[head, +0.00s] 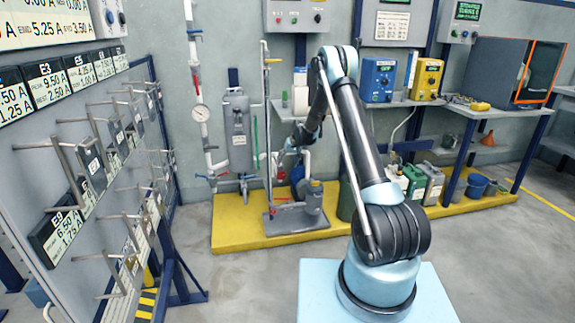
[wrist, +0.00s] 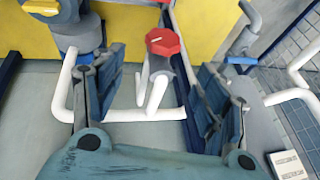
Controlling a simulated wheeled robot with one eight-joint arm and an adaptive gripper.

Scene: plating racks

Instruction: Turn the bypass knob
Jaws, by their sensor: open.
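A red octagonal knob (wrist: 163,41) with a pale mark on its face sits on a grey stem among white pipes in the wrist view. I take it for the bypass knob; no label for it is readable. My gripper (wrist: 157,70) is open, with one finger on each side of the picture. The knob shows between the fingertips and beyond them, with no visible contact. In the head view my gripper (head: 299,140) is small, at the pump and pipe stand (head: 297,207). I cannot make out the knob surely there.
White pipes (wrist: 120,115) run close around the fingers. A yellow plinth (head: 240,222) carries the stand and a grey tank (head: 239,130). A rack with pegs and labels (head: 50,215) stands at the left. A bench (head: 490,112) holds boxes at the right. Grey floor between is clear.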

